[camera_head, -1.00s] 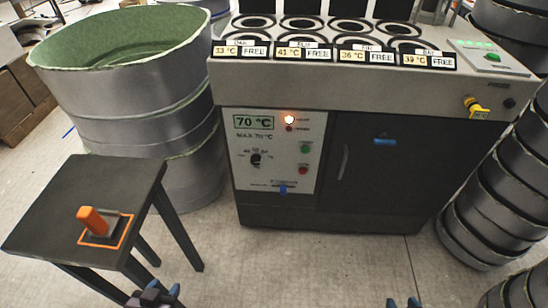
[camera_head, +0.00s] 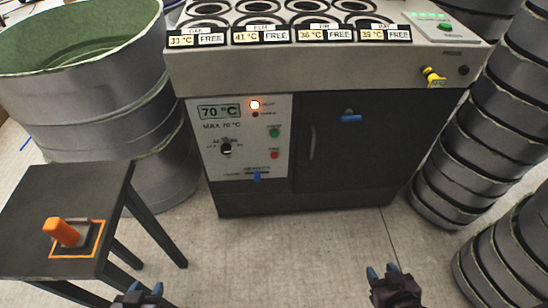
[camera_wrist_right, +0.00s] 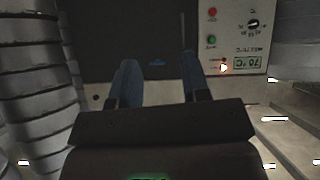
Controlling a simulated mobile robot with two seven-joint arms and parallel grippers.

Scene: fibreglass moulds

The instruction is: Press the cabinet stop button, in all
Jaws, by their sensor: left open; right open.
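The grey cabinet (camera_head: 350,160) stands ahead, with a white control panel (camera_head: 235,110) on its left front. On the panel are a red button (camera_head: 274,155), a green button (camera_head: 274,132) above it, a black knob (camera_head: 226,149) and a lit orange lamp (camera_head: 255,104). The panel appears upside down in the right wrist view, with the red button (camera_wrist_right: 212,12) near the top. My left gripper (camera_head: 140,290) is open at the bottom edge, partly cut off. My right gripper (camera_head: 382,272) is open and empty, low in front of the cabinet and apart from it.
A dark stool (camera_head: 100,190) with an orange-handled device (camera_head: 64,232) stands at left. A big grey drum (camera_head: 90,80) is behind it. Stacked grey rings (camera_head: 455,170) stand close on the right. Floor before the cabinet is clear.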

